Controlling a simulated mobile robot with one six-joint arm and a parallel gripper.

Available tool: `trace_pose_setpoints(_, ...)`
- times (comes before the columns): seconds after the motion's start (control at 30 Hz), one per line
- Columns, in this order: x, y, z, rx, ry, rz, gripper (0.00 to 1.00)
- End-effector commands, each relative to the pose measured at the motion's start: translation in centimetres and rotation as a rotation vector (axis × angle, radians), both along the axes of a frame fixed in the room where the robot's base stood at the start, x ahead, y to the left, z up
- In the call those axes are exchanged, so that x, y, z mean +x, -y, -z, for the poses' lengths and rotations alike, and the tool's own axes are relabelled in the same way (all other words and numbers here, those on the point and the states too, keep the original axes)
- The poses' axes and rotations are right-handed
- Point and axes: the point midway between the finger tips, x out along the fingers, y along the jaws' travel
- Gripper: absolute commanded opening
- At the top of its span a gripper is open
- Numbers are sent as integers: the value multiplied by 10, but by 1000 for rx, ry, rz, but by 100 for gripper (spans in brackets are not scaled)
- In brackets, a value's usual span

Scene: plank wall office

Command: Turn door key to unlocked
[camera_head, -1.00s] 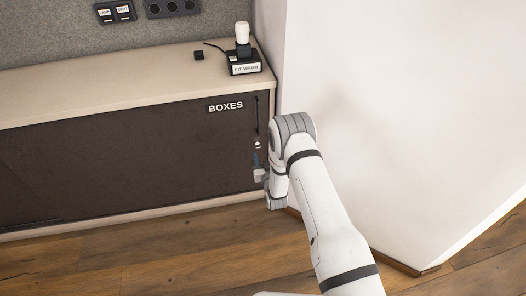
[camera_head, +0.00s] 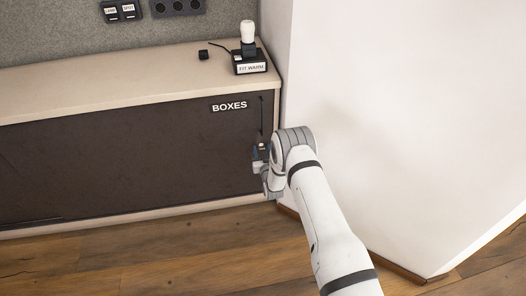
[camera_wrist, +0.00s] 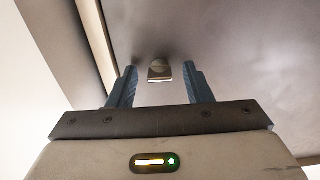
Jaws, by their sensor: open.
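The door key (camera_wrist: 159,71) shows in the wrist view as a small pale tab on a round lock, set in the dark cabinet door. My gripper (camera_wrist: 164,72) is open, with one blue finger on each side of the key and a gap on both sides. In the head view my gripper (camera_head: 259,152) is at the right end of the cabinet door (camera_head: 130,155), below the vertical handle slot. A small light spot of the lock shows there; the arm and fingers hide most of the area. I cannot tell the key's turn position for sure.
The cabinet top (camera_head: 120,93) carries a black device labelled FIT WARM (camera_head: 250,66) and a small black cube (camera_head: 203,54). A BOXES label (camera_head: 229,106) is on the door. A white wall (camera_head: 400,130) stands close on the right. Wooden floor (camera_head: 180,262) lies in front.

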Motion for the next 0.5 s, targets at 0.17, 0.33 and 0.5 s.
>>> trace_pose_setpoints(0.17, 0, 0, 0, 0, 0, 1, 37)
trace_pose_setpoints(0.33, 0, 1, 0, 0, 0, 1, 23)
trace_pose_setpoints(0.5, 0, 1, 0, 0, 1, 1, 9)
